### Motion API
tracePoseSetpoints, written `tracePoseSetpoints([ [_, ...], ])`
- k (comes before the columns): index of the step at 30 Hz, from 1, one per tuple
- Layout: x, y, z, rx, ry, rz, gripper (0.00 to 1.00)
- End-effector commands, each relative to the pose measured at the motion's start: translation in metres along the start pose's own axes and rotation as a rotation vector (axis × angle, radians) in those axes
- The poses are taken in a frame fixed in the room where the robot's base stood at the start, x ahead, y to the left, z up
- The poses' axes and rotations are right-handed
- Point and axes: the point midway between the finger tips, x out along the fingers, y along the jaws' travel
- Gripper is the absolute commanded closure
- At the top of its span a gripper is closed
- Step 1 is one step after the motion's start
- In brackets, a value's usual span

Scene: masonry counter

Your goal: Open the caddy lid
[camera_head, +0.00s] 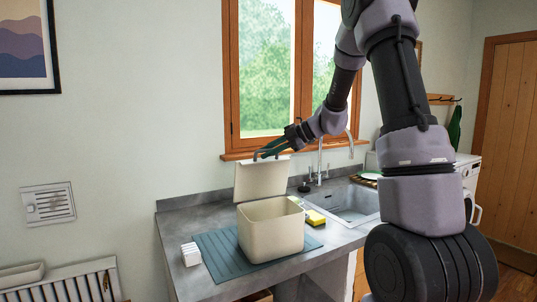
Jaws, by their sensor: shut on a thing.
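The caddy (271,235) is a cream box standing on a blue-grey ribbed mat (216,257) on the counter. Its lid (261,179) stands raised at the back, near upright, and the box mouth shows open below it. My gripper (270,154) reaches in from the upper right and is shut on the lid's top edge. The fingertips are small in the view, so the exact contact is hard to see.
A yellow sponge (315,217) lies right of the caddy, beside the sink (352,201) and tap (320,170). A small white block-like thing (190,254) stands at the mat's left edge. The window and its sill (237,156) are close behind my gripper.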

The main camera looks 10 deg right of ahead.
Motion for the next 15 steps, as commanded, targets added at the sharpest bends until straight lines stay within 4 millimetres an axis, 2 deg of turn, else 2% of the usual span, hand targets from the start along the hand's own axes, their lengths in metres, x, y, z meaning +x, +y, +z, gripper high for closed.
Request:
tracePoseSetpoints([
  [12, 0.0001, -0.0001, -0.0001, 0.005, 0.001, -0.006, 1.00],
  [13, 0.0001, -0.0002, -0.0001, 0.005, 0.001, -0.006, 0.78],
  [15, 0.0002, -0.0002, -0.0001, 0.005, 0.001, -0.005, 0.56],
])
